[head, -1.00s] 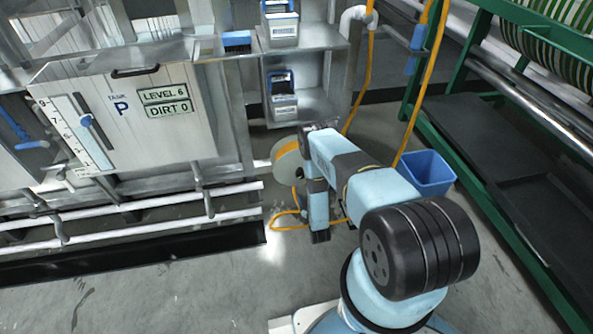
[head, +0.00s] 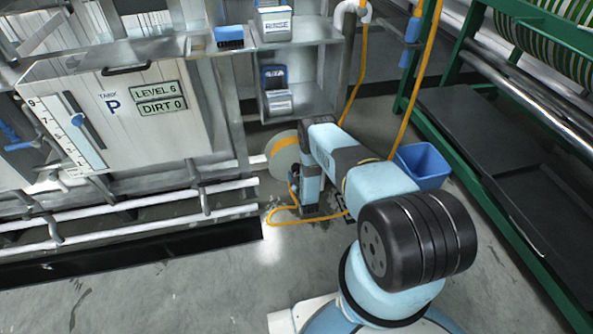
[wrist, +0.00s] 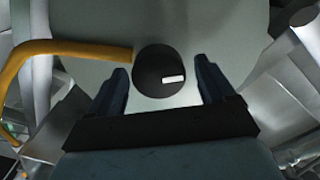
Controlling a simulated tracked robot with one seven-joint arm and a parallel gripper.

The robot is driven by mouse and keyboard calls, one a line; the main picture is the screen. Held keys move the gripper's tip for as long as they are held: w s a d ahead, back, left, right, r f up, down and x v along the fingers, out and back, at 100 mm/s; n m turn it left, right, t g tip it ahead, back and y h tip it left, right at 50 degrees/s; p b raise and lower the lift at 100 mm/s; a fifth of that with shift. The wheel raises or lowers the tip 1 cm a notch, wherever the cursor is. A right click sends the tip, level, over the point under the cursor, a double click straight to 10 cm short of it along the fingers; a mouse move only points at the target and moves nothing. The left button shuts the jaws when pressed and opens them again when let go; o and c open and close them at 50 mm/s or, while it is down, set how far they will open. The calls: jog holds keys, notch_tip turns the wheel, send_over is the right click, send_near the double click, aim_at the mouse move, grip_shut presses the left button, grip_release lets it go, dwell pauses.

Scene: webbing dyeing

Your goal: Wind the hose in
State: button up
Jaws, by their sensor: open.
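The hose reel (head: 286,157) is a grey-green disc with orange hose wound on it, at the foot of the tank's right end in the head view. Its face (wrist: 215,25) fills the top of the wrist view, with a round black knob (wrist: 159,78) bearing a white mark. My gripper (wrist: 161,82) is open, its two dark fingers on either side of the knob; I cannot tell whether they touch it. In the head view my arm hides part of the reel. The orange hose (head: 284,222) lies in a loose loop on the floor; it also shows in the wrist view (wrist: 60,47).
A blue bin (head: 423,163) and a green-framed rack (head: 470,150) are at right. The front floor is clear.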

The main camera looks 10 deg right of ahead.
jog(key=shift+w, duration=0.7)
jog(key=shift+c, duration=0.2)
jog(key=shift+a, duration=0.1)
jog(key=c, duration=1)
jog(key=shift+o, duration=0.2)
jog(key=shift+m, duration=0.4)
jog(key=m, duration=0.3)
jog(key=shift+m, duration=0.4)
jog(key=m, duration=0.6)
jog(key=shift+s, duration=0.1)
jog(key=m, duration=0.5)
jog(key=shift+d+m, duration=0.3)
jog(key=shift+m, duration=0.1)
jog(key=m, duration=0.5)
jog(key=shift+d+f, duration=0.15)
